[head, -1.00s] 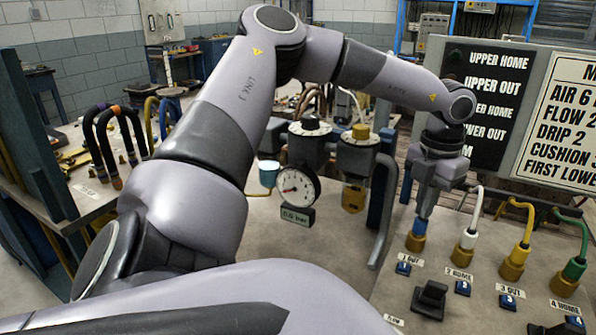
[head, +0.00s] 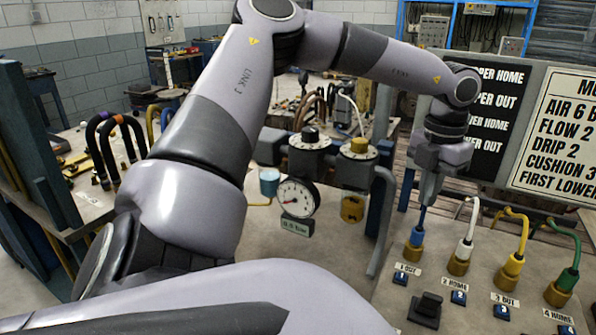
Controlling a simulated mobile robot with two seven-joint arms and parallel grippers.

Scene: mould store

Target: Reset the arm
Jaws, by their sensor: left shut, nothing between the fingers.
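My left arm reaches in from the left across the bench. Its gripper (head: 426,202) is shut and points down, with nothing held. It is just above the blue hose (head: 420,222), which stands in the brass fitting marked 1 OUT (head: 413,254). From this angle I cannot tell how small the gap to the hose is. To the right, a white hose (head: 469,222), a yellow hose (head: 521,235) and a green hose (head: 573,250) each sit in a brass fitting. My right gripper is not in view.
A round pressure gauge (head: 296,197) and regulators with black and gold knobs stand left of the gripper. A lettered board (head: 545,130) stands behind the hoses. A black clamp-like block (head: 425,311) sits at the front. A dark post (head: 40,145) is at the left.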

